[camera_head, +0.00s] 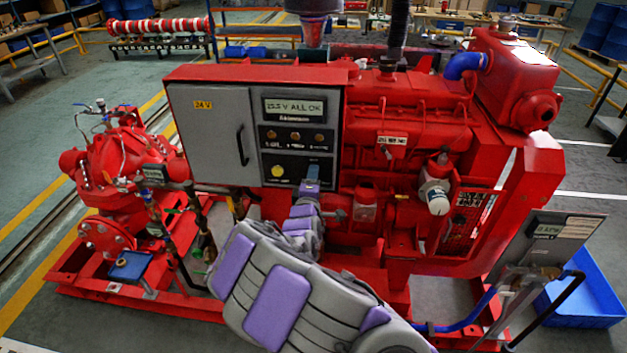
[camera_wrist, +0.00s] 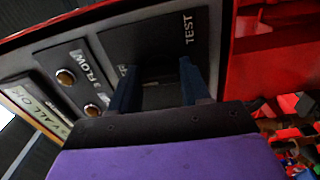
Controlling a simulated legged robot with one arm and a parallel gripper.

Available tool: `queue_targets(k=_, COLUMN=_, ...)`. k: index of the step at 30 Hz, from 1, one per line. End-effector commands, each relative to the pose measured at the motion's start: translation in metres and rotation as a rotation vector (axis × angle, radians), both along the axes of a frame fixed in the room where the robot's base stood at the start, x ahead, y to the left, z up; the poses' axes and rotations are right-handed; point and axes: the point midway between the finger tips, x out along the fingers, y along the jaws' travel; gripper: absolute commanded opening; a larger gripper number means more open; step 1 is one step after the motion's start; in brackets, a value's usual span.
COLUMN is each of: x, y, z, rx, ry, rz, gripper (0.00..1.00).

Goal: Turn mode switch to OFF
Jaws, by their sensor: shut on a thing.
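The mode switch sits on a black plate (camera_wrist: 150,40) at the lower right of the control panel (camera_head: 291,135). My gripper (camera_head: 313,180) reaches this plate from the front. In the wrist view, its two blue fingers (camera_wrist: 160,85) stand on either side of the switch and are shut on it. The switch is mostly hidden between the fingers, so its pointed position cannot be told. A "TEST" label (camera_wrist: 188,28) shows on the plate, turned sideways. In the head view, the gripper hides the switch.
The panel's display (camera_head: 294,108) reads "25.5 V ALL OK", with several round lamps below and a yellow button (camera_head: 278,171) left of my gripper. A grey cabinet door (camera_head: 210,135) with a black handle is further left. Red engine parts (camera_head: 410,130) crowd the right side.

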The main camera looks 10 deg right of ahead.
Motion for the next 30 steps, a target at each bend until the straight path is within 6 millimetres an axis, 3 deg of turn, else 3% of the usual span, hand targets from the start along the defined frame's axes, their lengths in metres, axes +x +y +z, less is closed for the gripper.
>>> queue_targets(k=9, x=-0.0002, y=0.0018, z=-0.0035, rx=-0.002, ry=0.008, rz=0.003, gripper=0.16)
queue_targets(k=10, x=-0.0001, y=0.0019, z=-0.0035, rx=-0.002, ry=0.008, rz=0.003, gripper=0.49)
queue_targets(k=17, x=-0.0011, y=0.0012, z=-0.0017, rx=-0.001, ry=0.004, rz=0.002, gripper=0.71)
queue_targets(k=30, x=-0.0099, y=0.0035, z=-0.0001, rx=0.000, ry=0.003, rz=0.002, gripper=0.72)
